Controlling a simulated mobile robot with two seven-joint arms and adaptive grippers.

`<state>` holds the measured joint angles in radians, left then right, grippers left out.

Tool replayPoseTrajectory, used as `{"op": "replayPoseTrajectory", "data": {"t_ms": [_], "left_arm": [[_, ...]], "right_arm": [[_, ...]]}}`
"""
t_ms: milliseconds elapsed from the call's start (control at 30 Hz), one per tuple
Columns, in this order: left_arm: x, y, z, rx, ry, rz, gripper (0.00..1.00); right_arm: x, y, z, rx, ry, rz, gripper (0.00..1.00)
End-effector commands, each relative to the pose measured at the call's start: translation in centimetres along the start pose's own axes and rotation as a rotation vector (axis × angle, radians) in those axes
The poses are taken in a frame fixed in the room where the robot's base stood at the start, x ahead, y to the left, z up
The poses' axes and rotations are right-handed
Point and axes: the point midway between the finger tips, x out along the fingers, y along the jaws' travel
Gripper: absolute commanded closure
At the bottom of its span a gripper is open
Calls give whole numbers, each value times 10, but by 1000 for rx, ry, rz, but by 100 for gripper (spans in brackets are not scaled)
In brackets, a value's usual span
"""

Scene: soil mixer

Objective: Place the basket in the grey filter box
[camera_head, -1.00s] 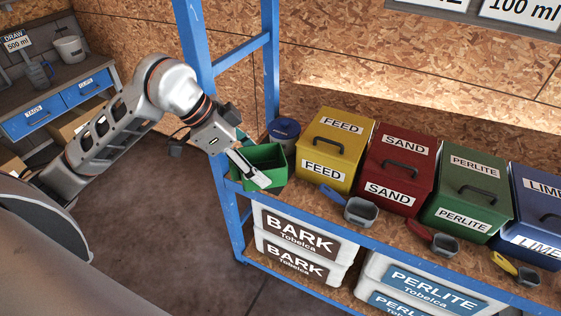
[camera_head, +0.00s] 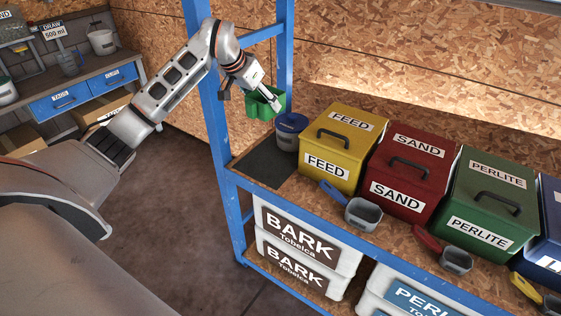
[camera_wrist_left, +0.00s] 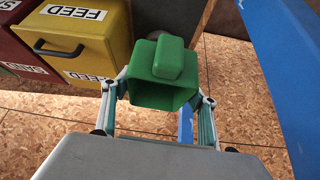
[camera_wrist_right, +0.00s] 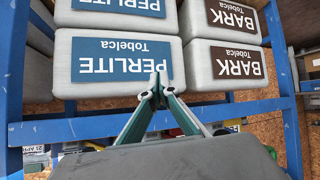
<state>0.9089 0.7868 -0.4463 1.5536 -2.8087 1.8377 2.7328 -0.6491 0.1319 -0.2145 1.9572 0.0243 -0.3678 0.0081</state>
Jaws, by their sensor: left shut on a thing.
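The green basket (camera_head: 258,106) is held in the air above the left end of the shelf, near the blue post. My left gripper (camera_head: 268,97) is shut on it. In the left wrist view the basket (camera_wrist_left: 162,92) sits between the two fingers, with a raised green block on its side. I cannot make out a grey filter box in any view. My right gripper (camera_wrist_right: 160,88) shows in the right wrist view, with its fingertips together and nothing between them. It is in front of the lower shelf with the bags.
A dark mat (camera_head: 265,162) lies bare on the shelf under the basket. A blue-lidded tub (camera_head: 289,130), a yellow FEED box (camera_head: 325,145), a red SAND box (camera_head: 428,165) and a green PERLITE box (camera_head: 470,215) stand to the right. A workbench (camera_head: 108,77) stands at the back left.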

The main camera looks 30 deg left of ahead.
Motion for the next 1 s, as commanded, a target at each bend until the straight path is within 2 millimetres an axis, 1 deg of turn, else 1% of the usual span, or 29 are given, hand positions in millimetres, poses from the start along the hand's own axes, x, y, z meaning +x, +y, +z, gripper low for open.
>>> {"op": "replayPoseTrajectory", "data": {"t_ms": [33, 100, 167, 233, 600, 733, 833, 1000], "left_arm": [[8, -9, -1, -25, -3, -14, 64], [12, -16, -2, -45, -6, -28, 64], [17, -20, 0, -53, -7, -33, 64], [26, -20, 6, -58, -8, -35, 64], [100, -20, 55, -57, -9, -34, 64], [123, -20, 70, -56, -8, -34, 64], [135, -21, 77, -56, -6, -35, 64], [143, -21, 82, -56, -4, -35, 64]], "right_arm": [[2, -2, 6, 0, -3, -4, 100], [3, -2, 6, -1, -2, -4, 100], [3, -2, 6, -2, 1, -4, 100], [3, -1, 4, -4, 4, -3, 100], [7, 2, 13, -14, -5, 3, 100], [8, 3, 15, -17, -7, 5, 100], [9, 4, 15, -19, -7, 7, 100], [9, 5, 14, -21, -3, 9, 100]]}}
